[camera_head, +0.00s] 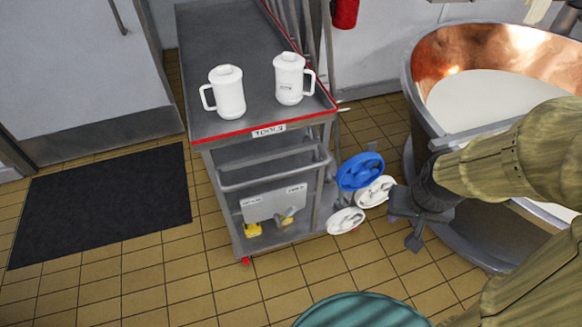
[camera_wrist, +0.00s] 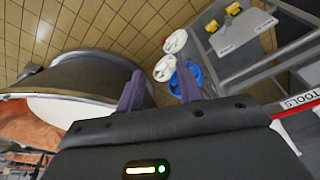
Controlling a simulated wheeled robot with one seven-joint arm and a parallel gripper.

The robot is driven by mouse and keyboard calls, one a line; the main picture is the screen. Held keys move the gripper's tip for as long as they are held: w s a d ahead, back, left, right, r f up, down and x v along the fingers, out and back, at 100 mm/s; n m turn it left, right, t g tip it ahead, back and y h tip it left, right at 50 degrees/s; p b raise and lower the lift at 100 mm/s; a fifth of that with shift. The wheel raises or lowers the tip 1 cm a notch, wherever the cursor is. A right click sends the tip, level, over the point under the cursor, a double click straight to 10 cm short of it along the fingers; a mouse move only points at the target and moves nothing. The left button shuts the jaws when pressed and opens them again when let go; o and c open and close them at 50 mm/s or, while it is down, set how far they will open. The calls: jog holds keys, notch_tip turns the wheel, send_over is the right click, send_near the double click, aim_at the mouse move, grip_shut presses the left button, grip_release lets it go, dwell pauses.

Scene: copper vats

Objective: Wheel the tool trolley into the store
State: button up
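The tool trolley (camera_head: 225,40) stands left of centre in the head view. It is grey with a red top edge, a "TOOLS" label (camera_head: 269,131) and a grey push handle (camera_head: 275,178) on its near end. Two white lidded jugs (camera_head: 227,91) (camera_head: 290,79) stand on its top. My gripper (camera_head: 405,222) is to the right of the trolley, beside the copper vat and apart from the handle. In the wrist view my gripper (camera_wrist: 160,88) has its fingers apart with nothing held between them. No sign names the store in view.
Blue (camera_head: 360,171) and white round items (camera_head: 346,220) stick out at the trolley's right side. A copper vat (camera_head: 450,62) stands at right. A black mat (camera_head: 100,205) lies before a grey door (camera_head: 80,60). A teal round top (camera_head: 360,312) is nearest. Tiled floor lies clear at lower left.

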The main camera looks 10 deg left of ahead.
jog(key=shift+s, duration=0.1)
jog(key=shift+o, duration=0.7)
jog(key=w+a+f+n+t+y+b, duration=0.35)
jog(key=w+a+f+n+t, duration=0.2)
jog(key=w+f+n, duration=0.8)
jog(key=s+a+f+n+y+b, duration=0.1)
jog(key=s+a+n+y+b, duration=0.1)
jog(key=a+n+y, duration=0.2)
jog(key=s+a+f+n+t+y+b, duration=0.1)
jog(key=a+f+n+y+b, duration=0.1)
jog(key=a+n+y, duration=0.3)
jog(key=a+n, duration=0.4)
jog(key=n, duration=0.1)
jog(key=shift+s+a+f+b, duration=0.2)
jog(key=shift+s+a+b, duration=0.1)
jog(key=shift+s+a, duration=0.1)
jog(key=shift+w+f+n+y+b, duration=0.1)
jog(key=shift+f+n+y+b, duration=0.05)
jog(key=shift+n+y+b, duration=0.15)
